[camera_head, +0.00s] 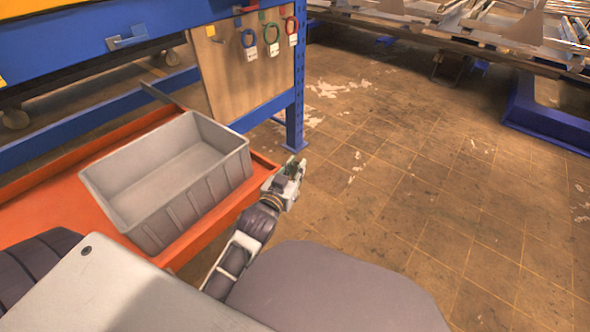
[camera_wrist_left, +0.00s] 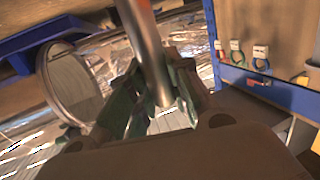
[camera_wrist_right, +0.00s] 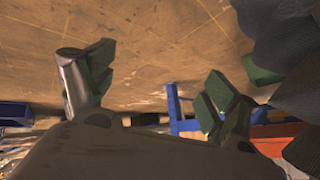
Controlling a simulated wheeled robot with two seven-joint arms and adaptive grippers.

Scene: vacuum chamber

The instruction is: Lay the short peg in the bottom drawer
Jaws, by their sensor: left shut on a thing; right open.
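My left gripper (camera_head: 287,180) is at the right front corner of the orange open drawer (camera_head: 55,205), beside the grey bin (camera_head: 168,175). In the left wrist view, the left gripper (camera_wrist_left: 160,98) is shut on a smooth metal peg (camera_wrist_left: 147,40), which runs up out of the frame. I cannot make out the peg in the head view. In the right wrist view my right gripper (camera_wrist_right: 150,95) is open, its green fingers wide apart. A grey metal cylinder (camera_wrist_right: 75,85) shows beside its left finger; I cannot tell whether they touch.
The grey bin looks empty and takes up much of the orange drawer; bare orange surface shows to its left. The blue bench (camera_head: 95,28) and its post (camera_head: 295,120) stand behind. A board (camera_head: 240,75) holds coloured rings. Tiled floor (camera_head: 420,180) is open at right.

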